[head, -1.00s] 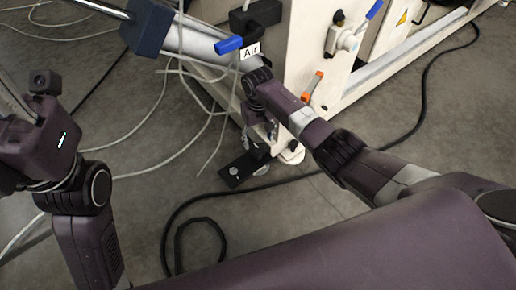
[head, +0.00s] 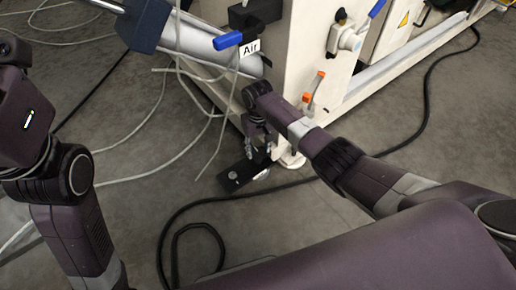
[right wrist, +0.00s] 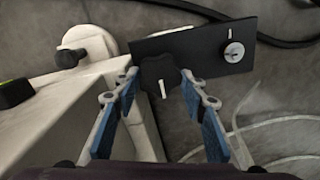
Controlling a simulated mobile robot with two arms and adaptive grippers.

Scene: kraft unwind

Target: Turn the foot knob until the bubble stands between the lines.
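The foot knob (right wrist: 158,74) is black and lobed, with a white mark on its top. It stands at one end of a black plate (right wrist: 195,46), and the plate also shows in the head view (head: 243,174). A small round silver piece (right wrist: 234,52), possibly the level, sits at the plate's other end; its bubble and lines are too small to read. My right gripper (right wrist: 158,84) is open, its blue-padded fingers on either side of the knob with gaps showing. It also points down over the plate in the head view (head: 258,145). My left gripper is out of view.
The cream machine frame (head: 300,75) rises beside the plate, with a blue-handled valve (head: 228,41) and an orange handle (head: 313,88). A white foot with a black knob (right wrist: 70,58) is left of the plate. A black cable (head: 180,210) crosses the floor nearby.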

